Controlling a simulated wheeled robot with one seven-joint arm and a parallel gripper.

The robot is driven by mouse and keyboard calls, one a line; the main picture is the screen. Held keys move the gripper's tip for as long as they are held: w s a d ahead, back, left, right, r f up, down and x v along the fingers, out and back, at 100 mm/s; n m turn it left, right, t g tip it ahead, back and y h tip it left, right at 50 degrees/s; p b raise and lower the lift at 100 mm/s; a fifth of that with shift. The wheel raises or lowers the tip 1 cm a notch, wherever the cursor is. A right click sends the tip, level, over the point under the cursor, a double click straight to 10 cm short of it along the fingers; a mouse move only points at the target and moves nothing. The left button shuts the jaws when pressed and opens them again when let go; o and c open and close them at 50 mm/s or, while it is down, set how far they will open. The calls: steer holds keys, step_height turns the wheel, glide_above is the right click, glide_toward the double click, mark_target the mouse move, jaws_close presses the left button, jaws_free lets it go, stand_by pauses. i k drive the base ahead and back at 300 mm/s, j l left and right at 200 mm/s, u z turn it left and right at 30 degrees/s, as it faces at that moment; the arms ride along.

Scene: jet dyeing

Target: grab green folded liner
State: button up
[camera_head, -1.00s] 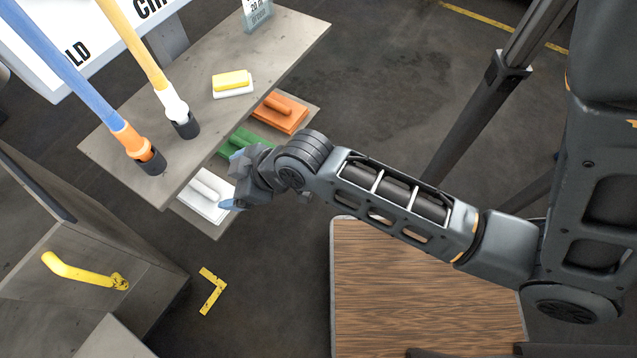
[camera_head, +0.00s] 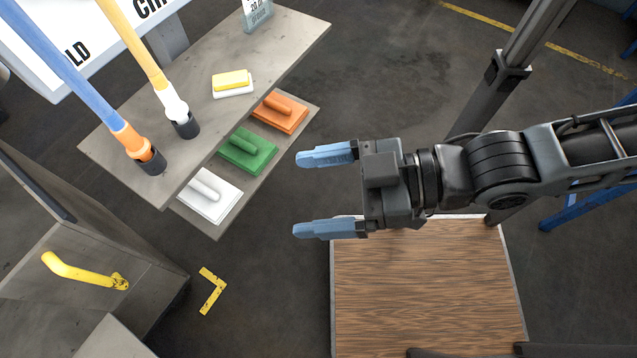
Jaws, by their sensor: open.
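The green folded liner (camera_head: 248,151) lies on the lower shelf (camera_head: 233,210), with a rolled ridge on top. It sits between an orange liner (camera_head: 281,112) and a white liner (camera_head: 209,195). Part of the shelf behind them is hidden under the upper tabletop. My gripper (camera_head: 325,192) is to the right of the shelf, apart from the green liner. Its two blue fingers point left and are spread wide, with nothing between them.
The upper tabletop (camera_head: 215,112) overhangs the lower shelf and carries a yellow-and-white block (camera_head: 232,83) and upright blue and yellow poles. A wood-topped surface (camera_head: 430,290) is below my gripper. A yellow handle (camera_head: 85,271) is at left. Floor between shelf and gripper is clear.

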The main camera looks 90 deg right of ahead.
mark_target(247, 150)
steer(key=j+z, duration=0.1)
steer(key=z, duration=0.3)
steer(key=k+z, duration=0.15)
steer(key=z, duration=0.25)
steer(key=k+z, duration=0.1)
steer(key=z, duration=0.25)
steer(key=k+z, duration=0.1)
steer(key=z, duration=0.3)
